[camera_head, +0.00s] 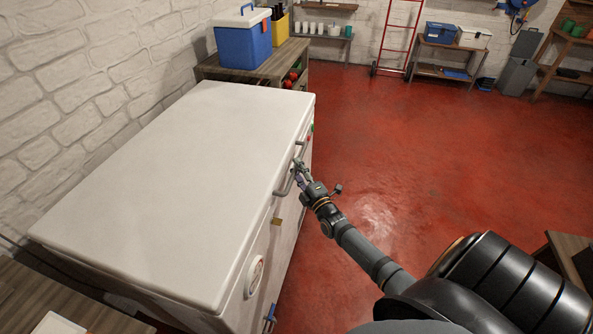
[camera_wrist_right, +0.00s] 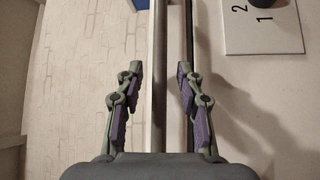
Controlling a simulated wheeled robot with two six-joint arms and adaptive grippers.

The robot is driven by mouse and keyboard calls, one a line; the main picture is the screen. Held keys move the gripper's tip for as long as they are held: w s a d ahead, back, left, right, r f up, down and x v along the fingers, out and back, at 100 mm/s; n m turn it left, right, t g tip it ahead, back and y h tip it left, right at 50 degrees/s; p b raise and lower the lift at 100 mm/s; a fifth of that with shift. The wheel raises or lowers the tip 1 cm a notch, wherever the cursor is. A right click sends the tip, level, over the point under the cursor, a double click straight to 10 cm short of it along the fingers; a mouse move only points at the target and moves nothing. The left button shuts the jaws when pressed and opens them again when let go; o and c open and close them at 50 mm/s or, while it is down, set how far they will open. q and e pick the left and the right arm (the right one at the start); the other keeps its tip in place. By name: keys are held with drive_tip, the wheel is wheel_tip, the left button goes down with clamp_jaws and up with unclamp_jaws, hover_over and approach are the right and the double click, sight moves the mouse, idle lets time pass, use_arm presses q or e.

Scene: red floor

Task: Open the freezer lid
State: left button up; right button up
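The white chest freezer (camera_head: 268,258) stands along the brick wall, and its flat lid (camera_head: 180,170) lies shut. A grey bar handle (camera_head: 284,188) is on the lid's front edge. My right gripper (camera_head: 297,168) is at this front edge, by the handle. My left gripper is not in view.
A blue cooler box (camera_head: 243,38) stands on a wooden bench beyond the freezer. A wooden table (camera_head: 55,300) is at the near left. A red hand truck (camera_head: 400,38) and shelves stand at the back. The red floor right of the freezer is clear.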

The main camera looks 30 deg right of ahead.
drive_tip(key=shift+w, duration=0.55)
drive_tip(key=shift+c, duration=0.4)
clamp_jaws()
